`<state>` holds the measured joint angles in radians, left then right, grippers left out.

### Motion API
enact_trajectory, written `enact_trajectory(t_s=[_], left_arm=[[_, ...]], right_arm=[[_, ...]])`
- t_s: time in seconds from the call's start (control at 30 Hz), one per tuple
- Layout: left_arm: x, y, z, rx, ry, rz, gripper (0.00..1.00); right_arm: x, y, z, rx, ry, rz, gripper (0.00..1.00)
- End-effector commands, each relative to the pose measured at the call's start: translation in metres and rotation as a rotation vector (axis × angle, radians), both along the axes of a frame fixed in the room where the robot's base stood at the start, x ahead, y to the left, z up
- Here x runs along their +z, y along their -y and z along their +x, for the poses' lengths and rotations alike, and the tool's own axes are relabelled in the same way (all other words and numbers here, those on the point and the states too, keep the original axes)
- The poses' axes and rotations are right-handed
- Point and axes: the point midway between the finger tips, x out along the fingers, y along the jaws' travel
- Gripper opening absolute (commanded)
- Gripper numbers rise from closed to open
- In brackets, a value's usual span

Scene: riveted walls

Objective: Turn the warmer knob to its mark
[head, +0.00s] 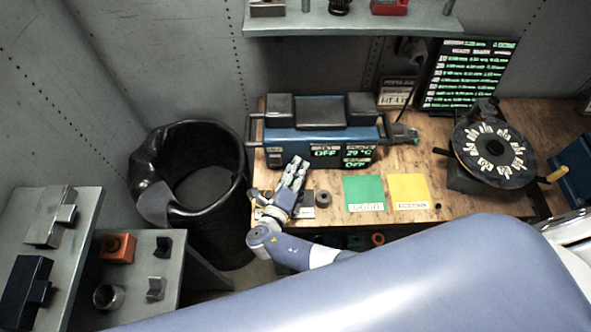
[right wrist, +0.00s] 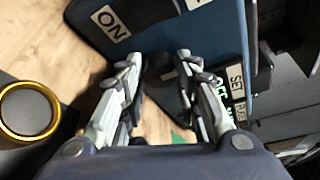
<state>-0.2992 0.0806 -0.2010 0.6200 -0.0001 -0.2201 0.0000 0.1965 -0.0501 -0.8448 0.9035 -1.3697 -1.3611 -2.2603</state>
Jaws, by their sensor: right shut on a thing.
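The warmer (head: 322,132) is a blue box with dark blocks on top, at the back of the wooden bench. Its small displays read OFF, 29 °C and OFF. My right gripper (head: 299,163) is at the lower left of its front face. In the right wrist view the gripper (right wrist: 158,62) is closed on a dark piece, which I take to be the warmer knob (right wrist: 164,88); the fingers partly cover it. The warmer's blue panel (right wrist: 206,32) with an ON label is close by, and a SET label shows at right. The knob's mark is not readable. My left gripper is not in view.
A green mat (head: 363,190) and a yellow mat (head: 408,188) lie right of the gripper. A round dial stand (head: 495,152) is at right, a black bin (head: 205,190) at left. A shelf (head: 350,22) overhangs the back.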

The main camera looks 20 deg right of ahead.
Motion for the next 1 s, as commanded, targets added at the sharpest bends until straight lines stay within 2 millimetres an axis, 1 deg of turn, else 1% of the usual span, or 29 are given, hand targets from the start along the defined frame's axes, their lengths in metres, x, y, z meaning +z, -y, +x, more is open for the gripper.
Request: enact_trajectory(t_s=[0.27, 0.3, 0.33, 0.63, 0.73, 0.87, 1.0], left_arm=[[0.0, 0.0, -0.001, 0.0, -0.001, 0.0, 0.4], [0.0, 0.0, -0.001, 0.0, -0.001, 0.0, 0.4], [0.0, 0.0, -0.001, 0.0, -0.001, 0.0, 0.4], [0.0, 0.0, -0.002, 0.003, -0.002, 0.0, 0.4], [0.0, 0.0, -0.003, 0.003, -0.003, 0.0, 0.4], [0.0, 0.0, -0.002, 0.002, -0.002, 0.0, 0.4], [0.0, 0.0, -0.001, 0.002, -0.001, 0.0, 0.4]], right_arm=[[0.0, -0.001, 0.0, 0.003, -0.001, -0.001, 0.07], [0.0, -0.001, 0.0, 0.004, 0.0, -0.001, 0.35], [0.0, -0.001, 0.0, 0.003, -0.001, -0.001, 0.39], [0.0, -0.001, 0.0, 0.001, -0.001, 0.0, 0.39], [0.0, -0.004, -0.004, 0.003, -0.002, -0.001, 0.39], [0.003, -0.015, -0.019, 0.003, -0.002, 0.001, 0.39], [0.007, -0.033, -0.043, 0.003, -0.004, 0.002, 0.39]])
